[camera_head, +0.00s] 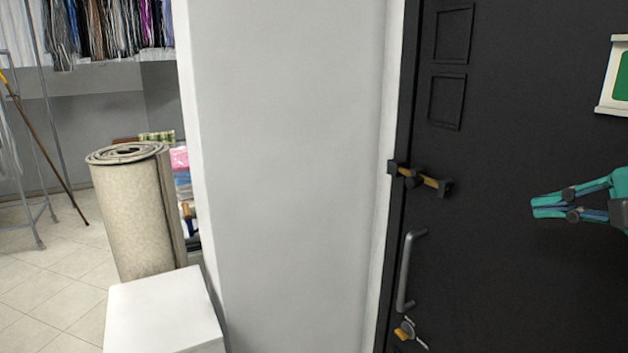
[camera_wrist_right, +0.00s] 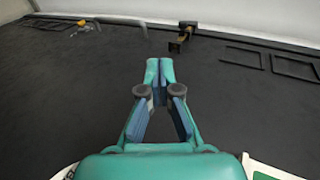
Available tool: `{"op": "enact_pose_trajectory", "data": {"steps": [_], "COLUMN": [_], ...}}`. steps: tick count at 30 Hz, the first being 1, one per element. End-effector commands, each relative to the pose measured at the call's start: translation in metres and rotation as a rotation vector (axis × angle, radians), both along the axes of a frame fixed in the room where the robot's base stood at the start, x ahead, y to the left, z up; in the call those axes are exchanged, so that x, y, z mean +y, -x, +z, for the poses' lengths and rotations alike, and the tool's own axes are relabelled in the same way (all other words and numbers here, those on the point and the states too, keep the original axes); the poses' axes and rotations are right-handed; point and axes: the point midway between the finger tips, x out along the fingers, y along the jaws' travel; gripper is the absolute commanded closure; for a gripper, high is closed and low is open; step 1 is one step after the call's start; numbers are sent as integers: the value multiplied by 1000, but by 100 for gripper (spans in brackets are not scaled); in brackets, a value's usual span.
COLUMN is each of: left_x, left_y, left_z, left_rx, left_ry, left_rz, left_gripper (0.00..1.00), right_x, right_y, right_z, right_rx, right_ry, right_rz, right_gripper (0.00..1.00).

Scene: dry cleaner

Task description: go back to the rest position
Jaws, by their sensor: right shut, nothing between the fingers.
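My right gripper (camera_head: 545,207) is teal and comes in from the right edge of the head view, in front of a dark door (camera_head: 520,120). Its fingertips are together and nothing is between them. In the right wrist view my right gripper (camera_wrist_right: 160,72) also shows shut and empty, pointing across the dark door surface (camera_wrist_right: 70,110). My left gripper is not in either view.
The door has a latch (camera_head: 420,180), a grey pull handle (camera_head: 411,272) and a yellow-handled key or knob (camera_head: 404,331). A white and green sign (camera_head: 612,76) hangs at the right. A white wall (camera_head: 290,170), white box (camera_head: 160,312) and rolled carpet (camera_head: 135,220) stand left.

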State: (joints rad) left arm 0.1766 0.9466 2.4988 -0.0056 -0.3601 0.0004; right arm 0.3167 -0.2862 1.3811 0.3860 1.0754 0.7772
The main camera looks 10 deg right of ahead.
Motion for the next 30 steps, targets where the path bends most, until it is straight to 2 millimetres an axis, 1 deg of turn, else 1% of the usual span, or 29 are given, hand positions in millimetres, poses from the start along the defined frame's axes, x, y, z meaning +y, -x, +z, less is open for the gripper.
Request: {"op": "enact_pose_trajectory", "data": {"steps": [1, 3, 8, 11, 14, 17, 18, 20, 21, 23, 24, 26, 27, 29, 30], "left_x": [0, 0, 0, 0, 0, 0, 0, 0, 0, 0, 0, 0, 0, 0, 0], "left_y": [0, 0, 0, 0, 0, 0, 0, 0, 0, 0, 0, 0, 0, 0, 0], "left_z": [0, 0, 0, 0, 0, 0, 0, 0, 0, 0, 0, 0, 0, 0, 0], "left_rx": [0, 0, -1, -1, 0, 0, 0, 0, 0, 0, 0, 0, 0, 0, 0], "left_ry": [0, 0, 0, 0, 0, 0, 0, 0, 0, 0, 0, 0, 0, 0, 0], "left_rz": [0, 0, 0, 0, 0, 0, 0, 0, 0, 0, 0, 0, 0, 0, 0], "left_gripper": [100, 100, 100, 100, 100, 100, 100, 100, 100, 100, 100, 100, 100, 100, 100], "right_x": [3, 6, 14, 21, 31, 43, 49, 60, 68, 82, 92, 107, 118, 133, 144], "right_y": [-9, -19, -43, -57, -70, -83, -89, -96, -101, -106, -107, -105, -101, -92, -84], "right_z": [-8, -19, -49, -75, -105, -143, -163, -196, -222, -265, -295, -339, -367, -410, -438], "right_rx": [19, 44, 111, 169, 237, 318, 357, 422, 470, 544, 592, 658, 699, 758, 794], "right_ry": [-7, -16, -39, -57, -75, -94, -102, -114, -119, -119, -118, -107, -97, -77, -61], "right_rz": [15, 30, 66, 93, 123, 157, 170, 193, 211, 239, 260, 292, 315, 354, 380], "right_gripper": [100, 100, 100, 100, 100, 100, 100, 100, 100, 100, 100, 100, 100, 100, 100]}}
